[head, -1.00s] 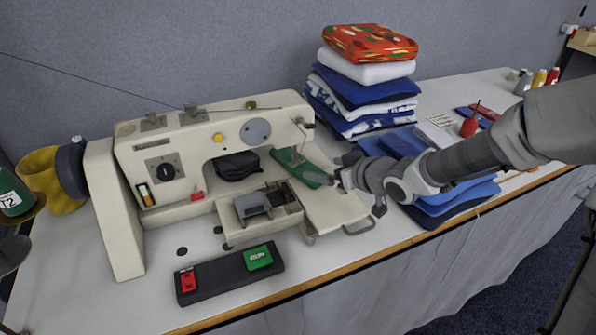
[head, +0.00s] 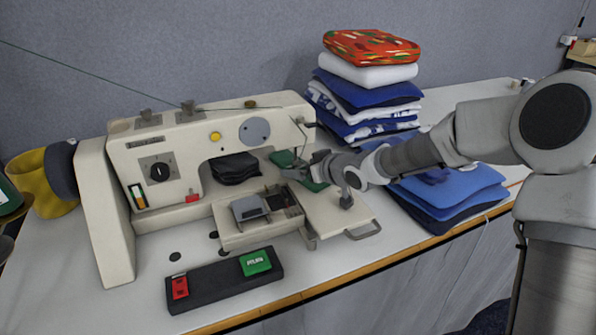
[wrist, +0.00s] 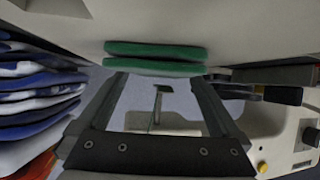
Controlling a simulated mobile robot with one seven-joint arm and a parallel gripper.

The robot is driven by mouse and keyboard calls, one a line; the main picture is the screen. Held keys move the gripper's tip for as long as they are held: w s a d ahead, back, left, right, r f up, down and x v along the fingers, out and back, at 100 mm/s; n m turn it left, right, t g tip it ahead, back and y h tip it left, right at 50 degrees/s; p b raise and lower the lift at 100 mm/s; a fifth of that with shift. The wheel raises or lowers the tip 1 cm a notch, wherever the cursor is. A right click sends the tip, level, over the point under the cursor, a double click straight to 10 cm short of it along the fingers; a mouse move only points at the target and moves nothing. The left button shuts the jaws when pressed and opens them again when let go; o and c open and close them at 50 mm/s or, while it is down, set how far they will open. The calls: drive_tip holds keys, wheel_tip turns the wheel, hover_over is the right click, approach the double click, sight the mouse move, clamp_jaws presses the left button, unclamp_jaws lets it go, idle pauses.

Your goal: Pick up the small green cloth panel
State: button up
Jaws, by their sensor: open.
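In the wrist view the panel (wrist: 155,68) shows as two green layers, one above the other, just beyond the fingertips. My gripper (head: 292,172) reaches in from the right at the panel. In the wrist view my gripper (wrist: 158,80) has its two fingers wide apart with nothing held between them. I cannot tell whether a finger touches the cloth.
A black pad (head: 225,282) with a red item (head: 180,287) and a green box (head: 255,263) lies in front of the machine. Folded blue cloths (head: 455,190) lie right of the bed, below a tall stack of folded fabric (head: 365,90). Dark cloth (head: 235,168) sits under the machine arm.

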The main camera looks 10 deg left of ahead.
drive_tip(key=c, duration=1.3)
drive_tip(key=shift+r, duration=0.1)
drive_tip(key=shift+c, duration=0.2)
